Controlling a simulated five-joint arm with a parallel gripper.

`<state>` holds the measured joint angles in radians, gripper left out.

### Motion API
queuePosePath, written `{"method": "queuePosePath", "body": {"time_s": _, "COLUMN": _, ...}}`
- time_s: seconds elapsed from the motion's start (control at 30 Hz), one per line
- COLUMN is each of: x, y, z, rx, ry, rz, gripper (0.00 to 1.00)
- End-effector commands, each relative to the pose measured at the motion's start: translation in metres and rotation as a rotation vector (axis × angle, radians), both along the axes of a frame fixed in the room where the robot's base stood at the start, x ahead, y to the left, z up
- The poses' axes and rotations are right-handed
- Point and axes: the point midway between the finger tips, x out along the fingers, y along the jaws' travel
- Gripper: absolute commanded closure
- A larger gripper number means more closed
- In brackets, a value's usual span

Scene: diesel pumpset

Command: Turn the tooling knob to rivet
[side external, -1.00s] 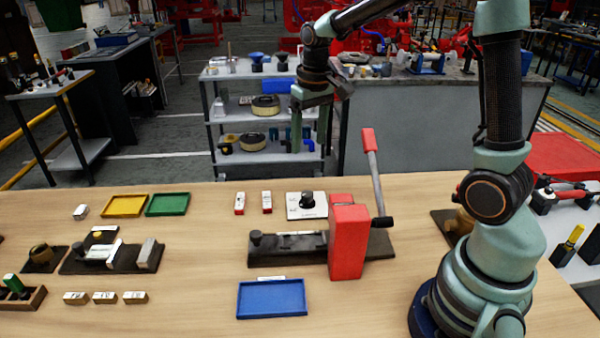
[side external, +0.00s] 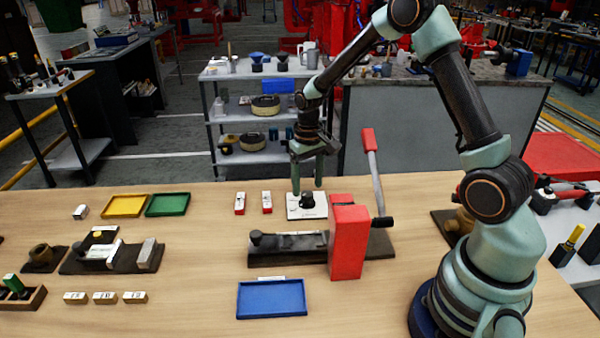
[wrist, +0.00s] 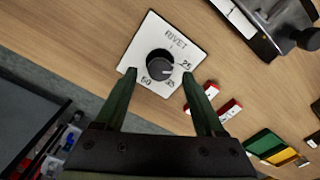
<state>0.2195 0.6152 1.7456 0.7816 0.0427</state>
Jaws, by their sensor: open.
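The tooling knob (side external: 307,200) is a black round knob on a white square plate (side external: 293,213) behind the red-handled press. In the wrist view the knob (wrist: 159,63) sits mid-plate, with RIVET, 25 and 50 printed around it. Its pale pointer mark appears to face the 25 side, away from RIVET. My gripper (side external: 307,187) is open and points down just above the knob. In the wrist view the gripper's green fingers (wrist: 158,75) are spread, one toward each side of the knob, holding nothing. Whether the tips reach the knob's height is unclear.
The press (side external: 348,240), with its raised red-tipped lever (side external: 374,170), stands right in front of the plate. Two small red-and-white blocks (side external: 253,203) stand left of it. A blue tray (side external: 272,312) lies nearer the front. Green (side external: 168,204) and yellow (side external: 124,205) trays lie farther left.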

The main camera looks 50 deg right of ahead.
Motion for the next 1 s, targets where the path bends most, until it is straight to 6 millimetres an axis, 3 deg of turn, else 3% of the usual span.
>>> {"method": "queuePosePath", "body": {"time_s": 0.2, "x": 0.0, "y": 0.0, "z": -0.018, "rx": 0.0, "ry": 0.0, "rz": 0.0, "gripper": 0.29}}
{"method": "queuePosePath", "body": {"time_s": 0.5, "x": 0.0, "y": 0.0, "z": -0.019, "rx": 0.0, "ry": -0.001, "rz": 0.0, "gripper": 0.29}}
{"method": "queuePosePath", "body": {"time_s": 0.57, "x": 0.0, "y": 0.0, "z": -0.019, "rx": 0.0, "ry": -0.001, "rz": 0.0, "gripper": 0.48}}
{"method": "queuePosePath", "body": {"time_s": 0.7, "x": 0.0, "y": 0.0, "z": -0.019, "rx": 0.0, "ry": -0.001, "rz": 0.0, "gripper": 1.0}}
{"method": "queuePosePath", "body": {"time_s": 1.0, "x": 0.0, "y": 0.0, "z": -0.019, "rx": 0.0, "ry": -0.001, "rz": 0.025, "gripper": 1.0}}
